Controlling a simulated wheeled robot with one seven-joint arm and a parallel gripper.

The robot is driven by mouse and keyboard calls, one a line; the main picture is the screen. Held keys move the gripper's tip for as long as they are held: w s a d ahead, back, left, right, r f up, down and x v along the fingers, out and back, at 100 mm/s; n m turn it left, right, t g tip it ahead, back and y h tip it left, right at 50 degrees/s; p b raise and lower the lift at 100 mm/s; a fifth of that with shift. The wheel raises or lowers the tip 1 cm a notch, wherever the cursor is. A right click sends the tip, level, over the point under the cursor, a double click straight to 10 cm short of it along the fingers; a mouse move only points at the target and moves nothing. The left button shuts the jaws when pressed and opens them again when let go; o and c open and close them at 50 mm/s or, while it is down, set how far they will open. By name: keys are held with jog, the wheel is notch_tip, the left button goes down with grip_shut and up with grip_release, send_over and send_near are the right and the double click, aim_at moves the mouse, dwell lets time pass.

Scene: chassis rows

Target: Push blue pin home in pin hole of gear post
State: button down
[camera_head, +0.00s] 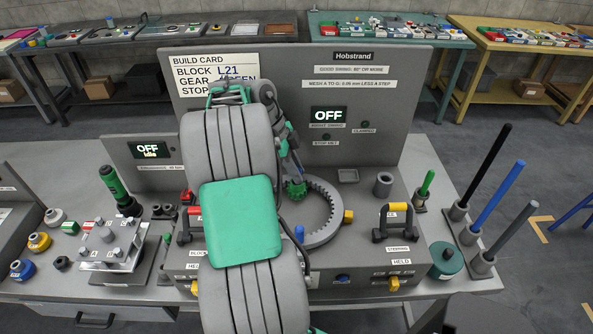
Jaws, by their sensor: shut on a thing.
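My gripper (294,171) points down at the small green gear (297,190), behind my arm in the head view. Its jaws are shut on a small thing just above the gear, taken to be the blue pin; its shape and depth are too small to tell. The green gear sits inside the grey toothed ring (333,225), near its left part. The gear post and its pin hole are hidden by the gear and my gripper. A blue upright peg (299,233) stands at the ring's front left, partly beside my arm.
The fixture has a yellow-topped handle (398,208) at right and a red-topped one (194,211) at left. A metal block (110,245) sits at left. The back panel (405,100) rises behind.

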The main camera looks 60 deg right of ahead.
jog(key=shift+f+b, duration=0.5)
jog(key=shift+f, duration=0.15)
jog(key=c, duration=1.4)
grip_release()
jog(key=shift+c, duration=0.2)
jog(key=shift+o, duration=0.7)
jog(key=shift+w+r, duration=0.1)
jog(key=shift+r, duration=0.1)
jog(key=shift+o, duration=0.6)
jog(key=d+p+v, duration=0.1)
jog(key=v, duration=0.6)
jog(key=shift+a+r+p, duration=0.25)
jog(key=shift+a+p, duration=0.15)
jog(key=shift+a, duration=0.15)
jog(key=shift+w, duration=0.1)
